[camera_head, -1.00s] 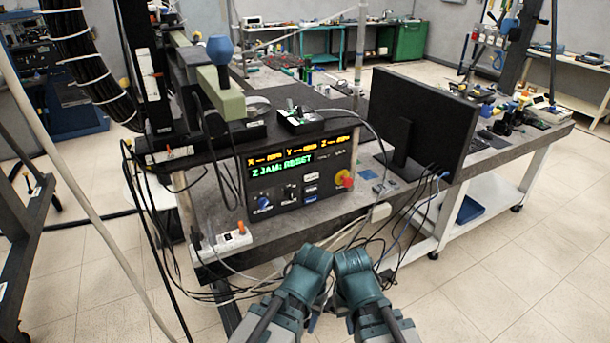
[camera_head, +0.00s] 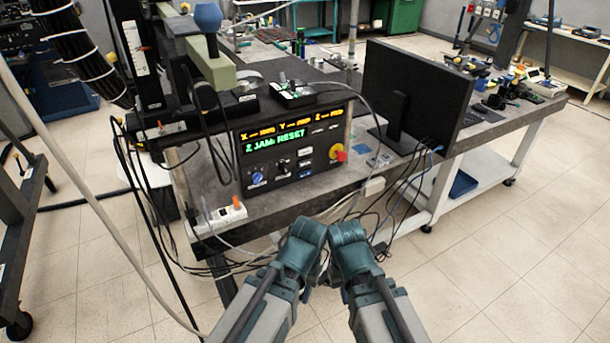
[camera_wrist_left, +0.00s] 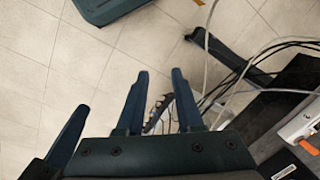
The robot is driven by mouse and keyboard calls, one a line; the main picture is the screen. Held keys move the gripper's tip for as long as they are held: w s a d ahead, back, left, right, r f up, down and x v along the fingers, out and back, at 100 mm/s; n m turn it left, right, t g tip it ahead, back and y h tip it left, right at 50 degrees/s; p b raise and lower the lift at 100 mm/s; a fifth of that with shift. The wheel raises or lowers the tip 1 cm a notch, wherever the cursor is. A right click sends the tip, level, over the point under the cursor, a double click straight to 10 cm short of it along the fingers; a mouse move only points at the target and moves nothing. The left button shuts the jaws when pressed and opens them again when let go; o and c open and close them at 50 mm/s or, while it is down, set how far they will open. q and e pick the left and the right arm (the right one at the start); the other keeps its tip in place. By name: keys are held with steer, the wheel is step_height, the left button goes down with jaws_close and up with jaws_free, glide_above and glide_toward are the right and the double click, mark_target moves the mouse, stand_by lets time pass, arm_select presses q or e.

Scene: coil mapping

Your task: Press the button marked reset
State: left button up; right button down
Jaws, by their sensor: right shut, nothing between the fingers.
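The control box (camera_head: 268,187) stands at the near edge of the workbench, its front facing me. Its lit display (camera_head: 290,136) reads "Z JAM: RESET" in green under a yellow line. Below are a blue knob (camera_head: 257,179), a toggle (camera_head: 283,166), several small pale labelled buttons (camera_head: 305,163) and a red mushroom knob (camera_head: 339,154) on yellow. The button labels are too small to read. My left gripper (camera_head: 307,232) and right gripper (camera_head: 348,236) are side by side below and in front of the bench, apart from the box. The right is shut and empty. In the left wrist view, left gripper fingers (camera_wrist_left: 160,78) point over floor.
A black monitor (camera_head: 424,92) stands right of the box. Cables (camera_head: 405,200) hang from the bench front near my grippers. A white power strip (camera_head: 226,216) with an orange switch lies at the bench's left corner. The floor (camera_head: 500,260) at right is clear.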

arm_select(q)
jaws_close()
stand_by(1.4)
